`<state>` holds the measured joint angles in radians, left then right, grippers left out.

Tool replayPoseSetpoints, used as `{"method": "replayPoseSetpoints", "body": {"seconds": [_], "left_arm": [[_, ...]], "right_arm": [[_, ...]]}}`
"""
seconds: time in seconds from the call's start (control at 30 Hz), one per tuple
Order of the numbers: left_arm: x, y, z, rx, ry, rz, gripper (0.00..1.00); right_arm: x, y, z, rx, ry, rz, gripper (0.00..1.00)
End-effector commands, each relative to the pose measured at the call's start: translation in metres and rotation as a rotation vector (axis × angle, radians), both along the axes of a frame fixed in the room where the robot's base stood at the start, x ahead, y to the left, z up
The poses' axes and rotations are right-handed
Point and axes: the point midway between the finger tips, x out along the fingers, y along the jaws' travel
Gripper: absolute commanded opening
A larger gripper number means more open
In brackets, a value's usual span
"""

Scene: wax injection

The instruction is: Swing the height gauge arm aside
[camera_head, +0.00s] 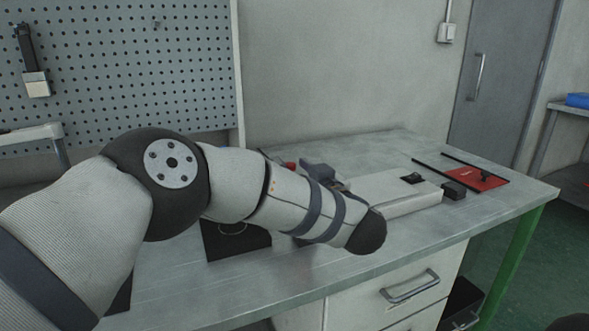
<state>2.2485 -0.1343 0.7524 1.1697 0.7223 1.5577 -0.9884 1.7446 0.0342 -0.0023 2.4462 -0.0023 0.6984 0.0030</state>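My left arm reaches in from the left over the workbench, its dark rounded wrist end above the bench front. The fingers of my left gripper cannot be made out; the arm covers that area. Behind the forearm, a small grey-blue part (318,172) and a red part (290,166) show at the left end of a long pale grey unit (398,193). I cannot tell whether either belongs to the height gauge; its arm is not clearly visible. My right gripper is not in view.
The metal workbench (390,146) carries a black mat (225,244), partly hidden by my arm. A small black block (454,190) and a red plate (478,178) lie at the right. Drawers (402,299) are under the front edge. A pegboard (130,65) stands behind.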

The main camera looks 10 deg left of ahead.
Motion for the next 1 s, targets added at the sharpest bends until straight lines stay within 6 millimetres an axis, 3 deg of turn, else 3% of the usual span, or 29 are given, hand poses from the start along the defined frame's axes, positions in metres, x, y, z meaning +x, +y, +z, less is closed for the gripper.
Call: {"method": "replayPoseSetpoints", "body": {"seconds": [0.17, 0.5, 0.63, 0.87, 0.9, 1.0], "left_arm": [[-0.016, -0.012, 0.001, 0.001, 0.001, -0.004, 0.39], [-0.085, -0.061, 0.000, 0.001, 0.000, -0.002, 0.39], [-0.097, -0.068, 0.000, 0.001, 0.001, -0.001, 0.39], [-0.099, -0.069, 0.000, -0.001, 0.001, 0.000, 0.39], [-0.099, -0.069, 0.000, 0.000, 0.000, 0.000, 0.37], [-0.097, -0.065, 0.002, -0.050, -0.034, -0.009, 0.14]], "right_arm": [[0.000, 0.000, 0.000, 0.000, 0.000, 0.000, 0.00], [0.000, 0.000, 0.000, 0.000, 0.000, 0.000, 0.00], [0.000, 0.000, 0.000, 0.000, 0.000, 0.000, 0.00], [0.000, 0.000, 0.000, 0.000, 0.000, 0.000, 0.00], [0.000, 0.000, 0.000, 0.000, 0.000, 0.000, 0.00], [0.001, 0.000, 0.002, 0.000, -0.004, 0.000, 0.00]]}}
